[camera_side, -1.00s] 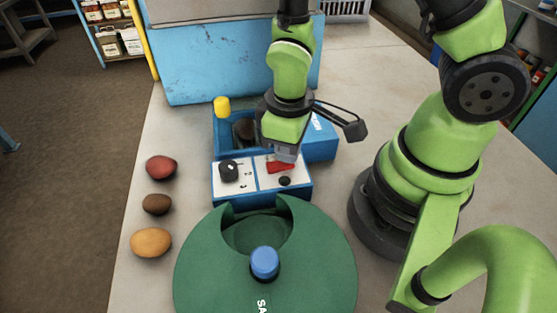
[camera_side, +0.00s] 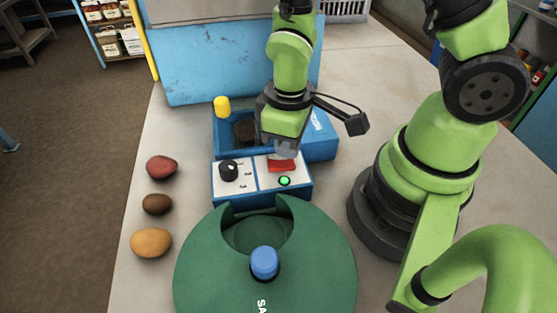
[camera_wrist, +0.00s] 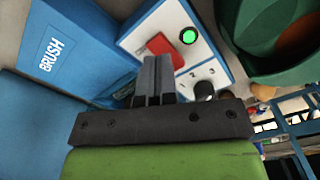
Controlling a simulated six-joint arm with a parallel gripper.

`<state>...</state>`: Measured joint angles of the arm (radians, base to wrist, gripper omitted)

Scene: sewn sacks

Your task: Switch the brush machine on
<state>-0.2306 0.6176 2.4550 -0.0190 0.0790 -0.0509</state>
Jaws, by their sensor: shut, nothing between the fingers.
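The blue brush machine (camera_side: 322,146) stands in the middle of the table. Its white front panel has a red rocker switch (camera_side: 281,165), a green lamp (camera_side: 284,181) that is lit, and a black knob (camera_side: 229,170) with numbers on the left. My gripper (camera_side: 286,150) is shut and empty, just above and behind the red switch. In the wrist view the closed fingers (camera_wrist: 155,78) reach up beside the red switch (camera_wrist: 163,50), and the lit lamp (camera_wrist: 188,36) shows beyond it. I cannot tell whether the fingertips still touch the switch.
A green round container (camera_side: 200,262) with a blue knob (camera_side: 265,262) stands right in front of the panel. A red (camera_side: 161,167), a dark brown (camera_side: 156,204) and a tan object (camera_side: 151,242) lie at the left. A large blue-and-grey housing (camera_side: 210,60) stands behind.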

